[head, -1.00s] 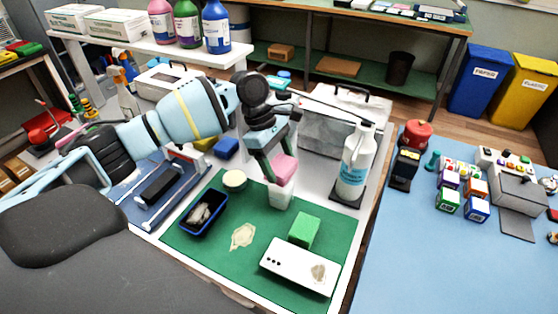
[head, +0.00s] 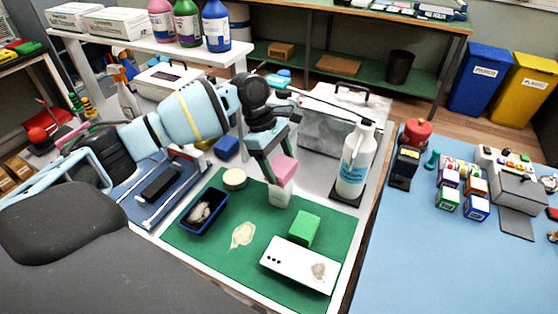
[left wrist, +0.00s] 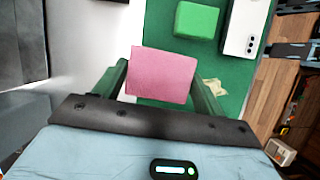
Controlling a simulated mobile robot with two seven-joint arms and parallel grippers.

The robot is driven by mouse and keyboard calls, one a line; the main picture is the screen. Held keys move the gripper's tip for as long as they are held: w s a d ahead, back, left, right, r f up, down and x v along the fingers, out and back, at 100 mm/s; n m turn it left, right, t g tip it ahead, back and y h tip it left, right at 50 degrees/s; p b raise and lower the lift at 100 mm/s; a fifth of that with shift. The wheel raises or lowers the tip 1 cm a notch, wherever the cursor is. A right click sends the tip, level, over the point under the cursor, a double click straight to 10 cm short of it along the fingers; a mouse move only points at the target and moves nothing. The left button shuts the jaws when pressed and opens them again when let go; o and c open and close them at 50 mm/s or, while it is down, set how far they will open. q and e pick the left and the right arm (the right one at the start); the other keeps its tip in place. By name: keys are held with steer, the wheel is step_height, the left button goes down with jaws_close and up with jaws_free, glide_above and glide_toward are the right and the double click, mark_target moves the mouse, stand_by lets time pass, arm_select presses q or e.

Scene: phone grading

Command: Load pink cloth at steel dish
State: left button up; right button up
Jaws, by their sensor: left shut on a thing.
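The pink cloth (head: 284,170), a folded block-like pad, is between the fingers of my left gripper (head: 276,174). In the left wrist view the pink cloth (left wrist: 162,76) fills the space between both fingers, and the left gripper (left wrist: 160,88) is shut on it. In the head view a pale, light-grey small object (head: 280,195) shows directly below the cloth. I cannot tell whether it is the steel dish or whether the cloth touches it. No other steel dish is clearly seen.
The green mat (head: 205,247) bears a green block (head: 304,229), a white phone (head: 290,262) with a smudge, a round cream pad (head: 235,179) and a dark blue tray (head: 187,222) with crumpled material.

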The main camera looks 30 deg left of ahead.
mark_target(280, 167)
arm_select(q)
steer(key=shift+f, duration=0.4)
stand_by(0.8)
steer(key=shift+r+p, duration=2.2)
steer(key=shift+r, duration=1.4)
arm_select(e)
steer(key=w+r+t, duration=0.1)
steer(key=w+r, duration=0.5)
steer(key=r, duration=0.1)
steer(key=shift+r+t, duration=0.25)
steer(key=shift+t, duration=0.15)
arm_select(q)
steer(key=shift+f, duration=0.1)
arm_select(e)
steer(key=shift+s, duration=0.1)
